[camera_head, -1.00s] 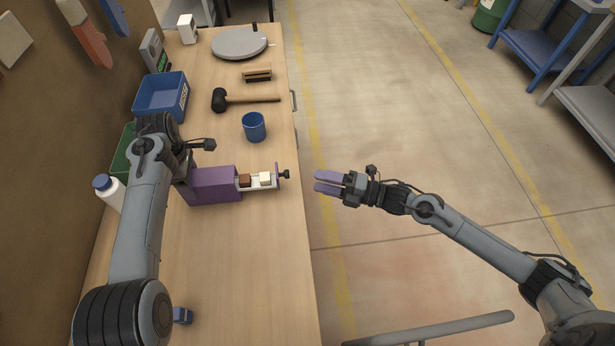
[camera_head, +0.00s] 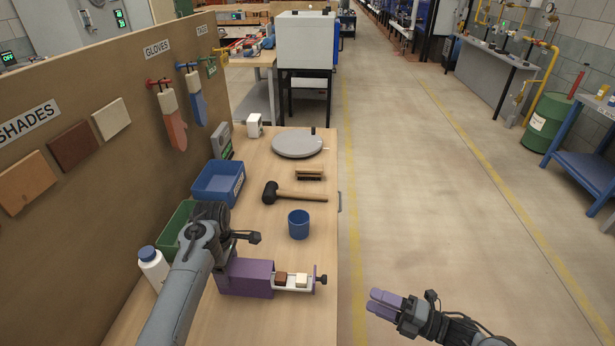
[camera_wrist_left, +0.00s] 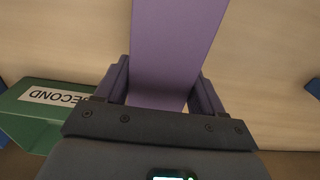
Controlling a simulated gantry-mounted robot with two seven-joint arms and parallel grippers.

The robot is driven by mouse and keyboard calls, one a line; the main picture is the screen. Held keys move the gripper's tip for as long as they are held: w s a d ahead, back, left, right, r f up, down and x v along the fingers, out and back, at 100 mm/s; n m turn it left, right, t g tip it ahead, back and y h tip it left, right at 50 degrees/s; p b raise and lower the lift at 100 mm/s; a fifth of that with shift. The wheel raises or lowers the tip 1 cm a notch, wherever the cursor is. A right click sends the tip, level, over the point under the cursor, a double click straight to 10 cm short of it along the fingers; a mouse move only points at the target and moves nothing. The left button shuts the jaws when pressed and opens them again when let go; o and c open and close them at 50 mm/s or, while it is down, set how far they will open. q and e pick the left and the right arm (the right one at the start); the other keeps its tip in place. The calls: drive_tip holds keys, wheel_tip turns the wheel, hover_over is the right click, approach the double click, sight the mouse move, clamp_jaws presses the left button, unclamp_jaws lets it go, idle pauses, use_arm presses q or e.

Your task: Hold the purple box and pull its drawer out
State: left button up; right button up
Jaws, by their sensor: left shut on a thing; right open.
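The purple box (camera_head: 248,278) sits on the wooden workbench (camera_head: 262,320) with its drawer (camera_head: 294,283) pulled out toward the right. The drawer holds a brown brick and a cream brick (camera_head: 301,280), and has a dark knob (camera_head: 322,280) on its purple front. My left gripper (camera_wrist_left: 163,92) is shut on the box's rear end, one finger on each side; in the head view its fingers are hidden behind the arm. My right gripper (camera_head: 383,304) is open and empty, off the bench's right edge, apart from the knob.
A blue cup (camera_head: 299,224), a mallet (camera_head: 296,195), a brush (camera_head: 309,174) and a grey round plate (camera_head: 298,144) stand farther back. A blue bin (camera_head: 218,183), a green bin (camera_head: 178,226) and a white bottle (camera_head: 153,266) are at the left. The floor right of the bench is clear.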

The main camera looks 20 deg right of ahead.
use_arm(q)
drive_tip(key=o, duration=1)
drive_tip(key=shift+r, duration=0.1)
wheel_tip(320, 180, up, 12)
drive_tip(key=shift+f, duration=0.1)
